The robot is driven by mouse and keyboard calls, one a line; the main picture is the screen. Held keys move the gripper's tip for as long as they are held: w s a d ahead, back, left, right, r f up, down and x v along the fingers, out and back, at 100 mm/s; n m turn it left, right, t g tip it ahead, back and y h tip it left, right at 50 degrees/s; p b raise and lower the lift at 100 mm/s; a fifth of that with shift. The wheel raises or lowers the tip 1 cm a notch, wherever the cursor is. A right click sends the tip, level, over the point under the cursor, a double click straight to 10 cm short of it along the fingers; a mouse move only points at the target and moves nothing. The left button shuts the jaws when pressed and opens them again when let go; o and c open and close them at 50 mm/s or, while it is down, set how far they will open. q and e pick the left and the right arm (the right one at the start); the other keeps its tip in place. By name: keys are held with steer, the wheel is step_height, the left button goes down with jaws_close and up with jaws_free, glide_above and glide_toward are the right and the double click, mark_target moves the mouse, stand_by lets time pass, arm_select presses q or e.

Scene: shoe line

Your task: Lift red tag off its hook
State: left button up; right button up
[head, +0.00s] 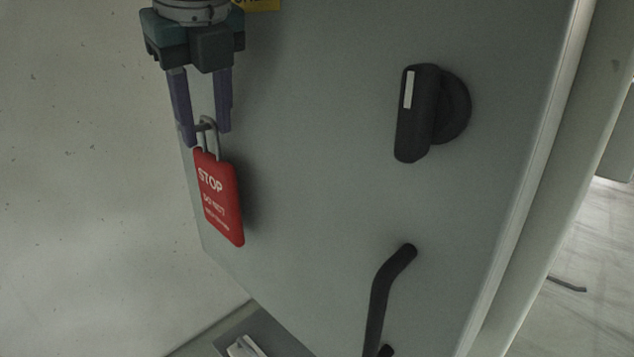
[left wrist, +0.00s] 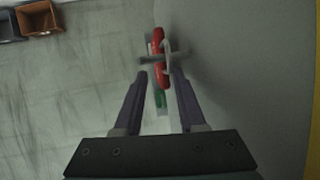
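The red tag (head: 219,198), lettered "STOP", hangs a little tilted by its grey wire loop (head: 208,133) at the left side of the grey cabinet door. The loop is over a small grey hook (head: 202,127), partly hidden by my fingers. My left gripper (head: 207,138) points down from above, open, with one finger on each side of the loop. In the left wrist view the tag (left wrist: 161,75) shows edge-on just beyond and between the open fingertips (left wrist: 159,75). I cannot tell whether a finger touches the loop. My right gripper is in neither view.
The cabinet door (head: 310,170) carries a black rotary switch (head: 420,113) and a black handle (head: 382,295). A grey surface with a pale object (head: 245,346) lies below. In the left wrist view, an orange-brown bin (left wrist: 38,18) stands far off on the floor.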

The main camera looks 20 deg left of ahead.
mark_target(213, 158)
arm_select(q)
steer(key=b+x, duration=0.1)
steer(key=x, duration=0.5)
steer(key=shift+w+d+f+b, duration=0.1)
steer(key=shift+b, duration=0.3)
steer(key=shift+c, duration=0.3)
jaws_close()
stand_by(0.6)
